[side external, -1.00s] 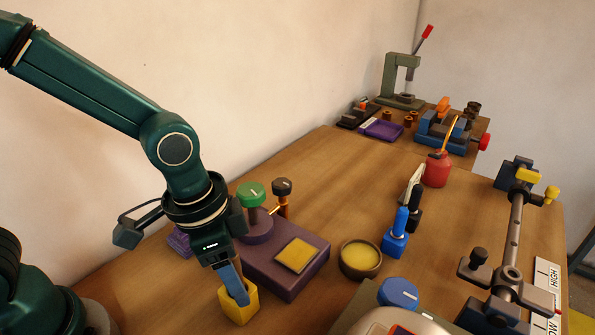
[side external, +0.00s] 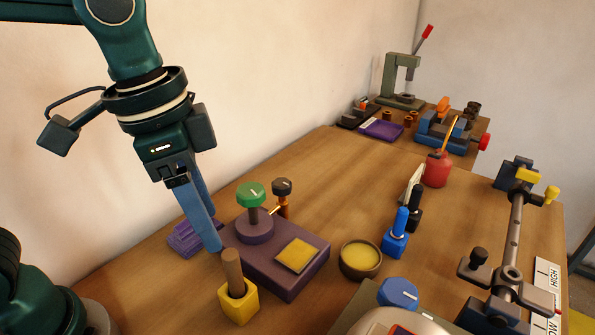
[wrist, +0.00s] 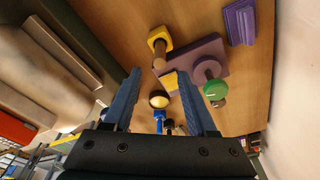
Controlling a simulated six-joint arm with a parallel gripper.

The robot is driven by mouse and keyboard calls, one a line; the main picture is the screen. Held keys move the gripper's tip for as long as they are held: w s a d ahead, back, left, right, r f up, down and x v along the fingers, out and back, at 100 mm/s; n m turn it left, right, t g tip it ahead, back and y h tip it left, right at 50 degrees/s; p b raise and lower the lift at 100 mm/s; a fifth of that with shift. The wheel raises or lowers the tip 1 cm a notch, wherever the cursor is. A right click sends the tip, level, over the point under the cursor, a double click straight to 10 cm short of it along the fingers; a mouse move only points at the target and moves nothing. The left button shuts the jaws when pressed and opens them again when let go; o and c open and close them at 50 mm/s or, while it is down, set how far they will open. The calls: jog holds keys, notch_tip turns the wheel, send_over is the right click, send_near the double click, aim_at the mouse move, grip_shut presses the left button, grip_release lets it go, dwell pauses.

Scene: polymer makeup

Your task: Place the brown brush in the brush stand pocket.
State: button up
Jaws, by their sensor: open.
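The brown brush (side external: 233,268) shows as a brown handle standing nearly upright in the yellow brush stand pocket (side external: 238,306). Its lower end is hidden inside the pocket. In the wrist view the brush (wrist: 159,64) sticks out of the yellow stand (wrist: 160,36), beyond my fingertips. My gripper (side external: 212,240) is up and to the left of the brush in the side view, apart from it. Its blue fingers are spread and empty in the wrist view (wrist: 159,77).
A purple block with a green knob (side external: 250,195) and a yellow pad (side external: 298,256) is right beside the stand. A round bowl (side external: 346,268), a blue bottle (side external: 395,243) and a red oil can (side external: 436,172) stand further right. Purple slabs (side external: 183,238) lie behind.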

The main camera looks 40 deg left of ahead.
jog(key=s+a+f+n+t+y, duration=0.1)
jog(key=s+a+f+n+t, duration=0.1)
jog(key=s+a+n+t, duration=0.2)
jog(key=a+n, duration=0.2)
jog(key=a, duration=0.2)
jog(key=shift+n, duration=0.4)
